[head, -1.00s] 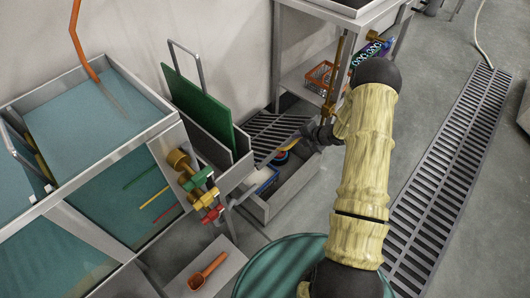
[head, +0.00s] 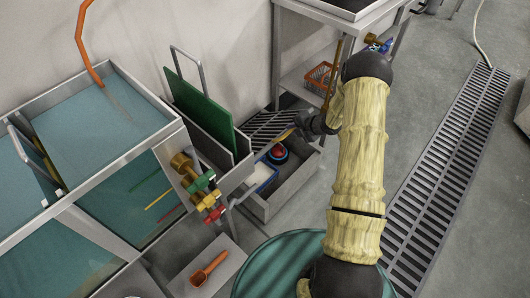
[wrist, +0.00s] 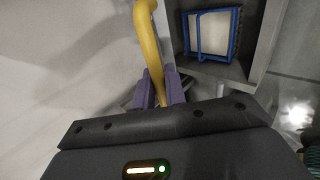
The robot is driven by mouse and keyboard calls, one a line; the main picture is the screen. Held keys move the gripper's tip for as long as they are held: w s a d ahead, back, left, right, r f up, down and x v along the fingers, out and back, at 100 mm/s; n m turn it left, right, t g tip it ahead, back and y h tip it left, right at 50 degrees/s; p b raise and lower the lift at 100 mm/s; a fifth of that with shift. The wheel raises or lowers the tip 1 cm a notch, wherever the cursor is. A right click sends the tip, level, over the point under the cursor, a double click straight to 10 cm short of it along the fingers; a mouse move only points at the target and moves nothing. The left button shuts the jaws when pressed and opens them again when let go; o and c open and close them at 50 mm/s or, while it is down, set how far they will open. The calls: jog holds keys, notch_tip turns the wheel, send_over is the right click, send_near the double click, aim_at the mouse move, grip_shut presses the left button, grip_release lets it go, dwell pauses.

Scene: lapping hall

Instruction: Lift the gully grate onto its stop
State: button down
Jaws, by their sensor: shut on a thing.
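The dark slatted gully grate (head: 268,124) shows in the head view between the green board and the steel table, behind an open grey box-like pit (head: 296,187). My arm partly hides it, and its stop cannot be made out. My gripper (head: 294,131) is at the grate's near right side. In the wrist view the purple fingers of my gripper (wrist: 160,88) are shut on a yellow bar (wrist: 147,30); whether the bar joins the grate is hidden. In the pit are a blue-rimmed tray (wrist: 236,42) and a red-and-blue round thing (head: 278,153).
A rack with a green board (head: 205,112) and brass valves (head: 184,165) stand left of the pit. A steel table (head: 298,84) with an orange basket (head: 319,75) is behind. A green drum (head: 270,270) is in front. Floor shows right, around a long drain channel (head: 440,170).

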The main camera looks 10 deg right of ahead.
jog(key=shift+w+a+r+p, duration=0.35)
jog(key=shift+w+r+p, duration=0.05)
jog(key=shift+r, duration=0.15)
jog(key=shift+w+a+r+p, duration=0.3)
jog(key=shift+w+r+p, duration=0.05)
jog(key=shift+r, duration=0.2)
jog(key=shift+w+a+r+p, duration=0.3)
jog(key=shift+w+r+p, duration=0.1)
jog(key=shift+r+p, duration=0.2)
jog(key=shift+w+a+r+p, duration=1)
jog(key=shift+w+r+p, duration=0.15)
jog(key=shift+w+r, duration=0.15)
jog(key=shift+w+a+r+p, duration=0.7)
jog(key=shift+w+r+p, duration=0.1)
jog(key=shift+w+p, duration=0.1)
jog(key=shift+w+a+r+p, duration=0.7)
jog(key=shift+w+r+p, duration=0.1)
jog(key=shift+w+p, duration=0.1)
jog(key=shift+r, duration=0.1)
